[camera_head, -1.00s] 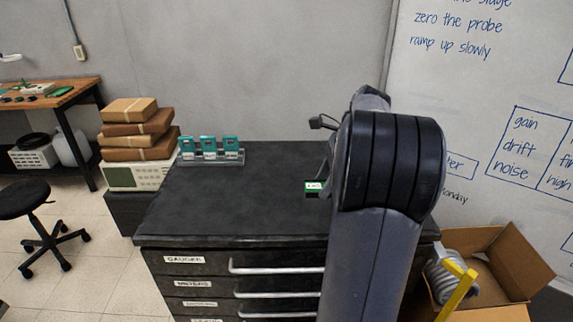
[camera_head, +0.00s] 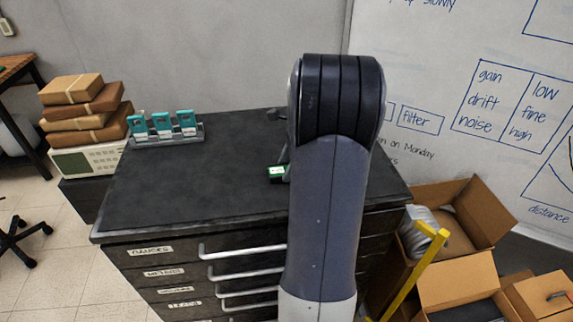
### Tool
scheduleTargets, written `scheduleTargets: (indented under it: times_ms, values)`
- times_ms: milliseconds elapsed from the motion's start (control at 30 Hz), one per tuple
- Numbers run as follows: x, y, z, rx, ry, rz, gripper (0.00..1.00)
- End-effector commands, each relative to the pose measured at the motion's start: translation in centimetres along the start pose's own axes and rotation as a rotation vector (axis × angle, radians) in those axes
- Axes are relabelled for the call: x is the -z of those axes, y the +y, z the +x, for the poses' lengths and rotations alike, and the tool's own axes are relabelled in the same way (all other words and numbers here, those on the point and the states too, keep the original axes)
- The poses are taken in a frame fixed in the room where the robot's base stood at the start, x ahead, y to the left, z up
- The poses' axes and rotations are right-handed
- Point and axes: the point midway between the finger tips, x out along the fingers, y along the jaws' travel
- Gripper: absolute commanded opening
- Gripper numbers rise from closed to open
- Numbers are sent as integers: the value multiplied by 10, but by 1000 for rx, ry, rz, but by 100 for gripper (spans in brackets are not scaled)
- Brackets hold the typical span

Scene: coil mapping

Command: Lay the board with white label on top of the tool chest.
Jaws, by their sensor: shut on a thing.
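The tool chest (camera_head: 185,210) is dark, with labelled drawers, long pale handles and a flat black top. A small green board with a white label (camera_head: 277,172) shows just left of my arm, over the right part of the chest top. My gripper (camera_head: 283,163) is mostly hidden behind my arm; only a dark sliver shows beside the board, and it is shut on the board. I cannot tell whether the board touches the top or hangs a little above it.
Wrapped parcels (camera_head: 85,105) are stacked on a beige instrument (camera_head: 88,160) to the left. Open cardboard boxes (camera_head: 455,220) and a yellow bar (camera_head: 412,275) are at the right. The middle of the top is bare.

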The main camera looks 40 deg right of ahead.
Motion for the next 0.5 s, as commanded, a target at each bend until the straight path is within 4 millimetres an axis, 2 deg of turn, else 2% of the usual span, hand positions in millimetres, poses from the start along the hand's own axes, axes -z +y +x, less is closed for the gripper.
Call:
scheduleTargets:
  times_ms: [400,433,500]
  values:
    - [3,0,8,0,0,0,28]
    - [3,0,8,0,0,0,51]
    - [3,0,8,1,1,0,57]
